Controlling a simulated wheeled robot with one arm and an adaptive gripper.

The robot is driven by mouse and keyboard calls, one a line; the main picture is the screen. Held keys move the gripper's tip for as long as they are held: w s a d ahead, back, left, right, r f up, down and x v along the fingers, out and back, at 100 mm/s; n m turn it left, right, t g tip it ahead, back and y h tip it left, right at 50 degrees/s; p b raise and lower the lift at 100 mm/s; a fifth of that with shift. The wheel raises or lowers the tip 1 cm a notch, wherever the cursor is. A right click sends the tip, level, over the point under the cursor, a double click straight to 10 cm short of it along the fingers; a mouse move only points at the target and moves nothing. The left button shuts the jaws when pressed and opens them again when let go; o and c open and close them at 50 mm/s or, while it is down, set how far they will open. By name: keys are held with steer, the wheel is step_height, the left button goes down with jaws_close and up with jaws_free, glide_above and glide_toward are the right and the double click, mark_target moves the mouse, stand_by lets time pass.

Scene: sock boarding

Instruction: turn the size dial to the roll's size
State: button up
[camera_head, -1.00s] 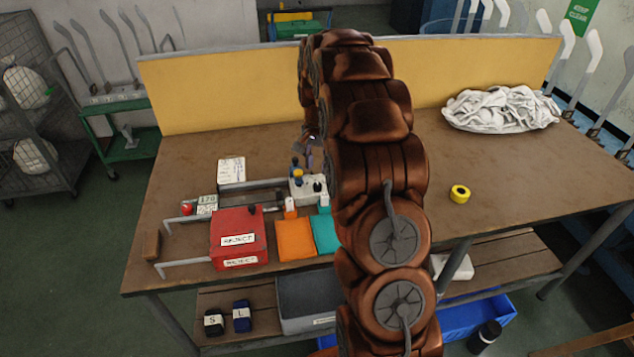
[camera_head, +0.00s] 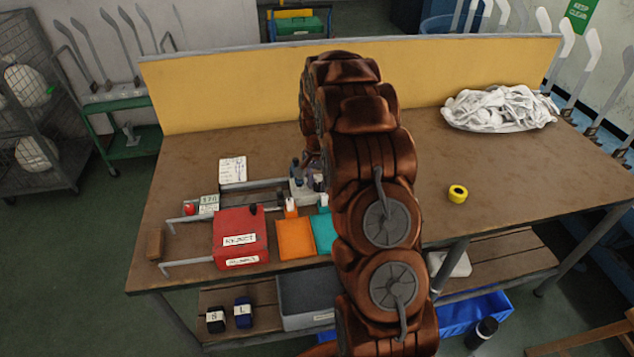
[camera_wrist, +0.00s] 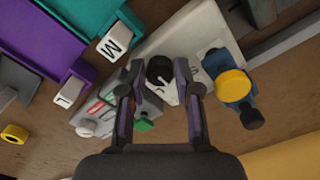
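In the wrist view, the black dial (camera_wrist: 160,72) sits on a white panel (camera_wrist: 203,30) with dark marks beside it, too small to read. My gripper (camera_wrist: 158,72) is open, with one finger on each side of the dial; I see narrow gaps and cannot tell whether either finger touches. In the head view my arm hides the gripper, and the white unit (camera_head: 299,193) shows only partly at the arm's left edge. A yellow roll (camera_head: 458,194) lies on the table to the right; it also shows in the wrist view (camera_wrist: 15,133). No size is readable on it.
Beside the dial are a blue part with a yellow cap (camera_wrist: 233,84) and a green button (camera_wrist: 144,124). Orange (camera_head: 296,239) and teal (camera_head: 324,233) bins and a red reject box (camera_head: 239,234) stand at the front. White fabric (camera_head: 499,108) is piled at back right.

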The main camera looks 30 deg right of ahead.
jaws_close()
steer(key=shift+f+n+b, duration=0.15)
steer(key=shift+n+b, duration=0.15)
steer(key=shift+b, duration=0.6)
steer(key=n+b, duration=0.2)
steer(key=shift+f+n+b, duration=0.15)
steer(key=shift+n+b, duration=0.15)
steer(key=shift+b, duration=0.05)
steer(key=n+b, duration=0.1)
steer(key=n, duration=0.1)
steer(key=n+b, duration=0.3)
steer(key=shift+r+n, duration=0.25)
steer(key=shift+n, duration=0.05)
